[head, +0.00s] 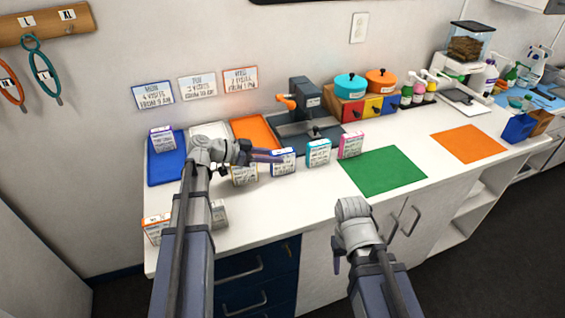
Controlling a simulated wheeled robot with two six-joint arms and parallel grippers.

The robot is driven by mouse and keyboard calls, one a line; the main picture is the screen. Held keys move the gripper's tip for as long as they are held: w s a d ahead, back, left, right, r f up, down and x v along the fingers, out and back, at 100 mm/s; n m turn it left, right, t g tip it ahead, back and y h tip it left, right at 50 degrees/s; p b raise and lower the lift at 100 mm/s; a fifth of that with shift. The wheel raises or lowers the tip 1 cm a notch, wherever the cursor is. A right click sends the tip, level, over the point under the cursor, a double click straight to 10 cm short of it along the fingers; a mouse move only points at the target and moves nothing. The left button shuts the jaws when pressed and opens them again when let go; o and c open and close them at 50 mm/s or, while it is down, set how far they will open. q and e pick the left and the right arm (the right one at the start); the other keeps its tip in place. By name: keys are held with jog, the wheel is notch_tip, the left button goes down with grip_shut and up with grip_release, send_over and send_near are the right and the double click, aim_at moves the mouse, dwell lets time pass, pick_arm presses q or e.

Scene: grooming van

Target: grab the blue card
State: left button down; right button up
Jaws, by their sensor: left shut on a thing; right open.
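The blue card (284,166), a small upright block with a white printed face and blue edges, is on the white counter left of the cyan card. My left gripper (276,155) reaches it from the left and is shut on its top. I cannot tell whether the card's base touches the counter. My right gripper (338,258) is open and empty, low in front of the counter's front edge; its fingers are partly hidden by its wrist.
A cyan card (318,153) and pink card (350,145) stand to the right, a yellow card (245,175) to the left. A purple card (162,140) is at the blue tray (164,171). An orange tray (254,130) lies behind. The green mat (383,171) and orange mat (468,144) are bare.

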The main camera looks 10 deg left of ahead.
dwell(0.4)
pick_arm(q)
notch_tip(320, 180, up, 10)
jog(key=p, duration=1)
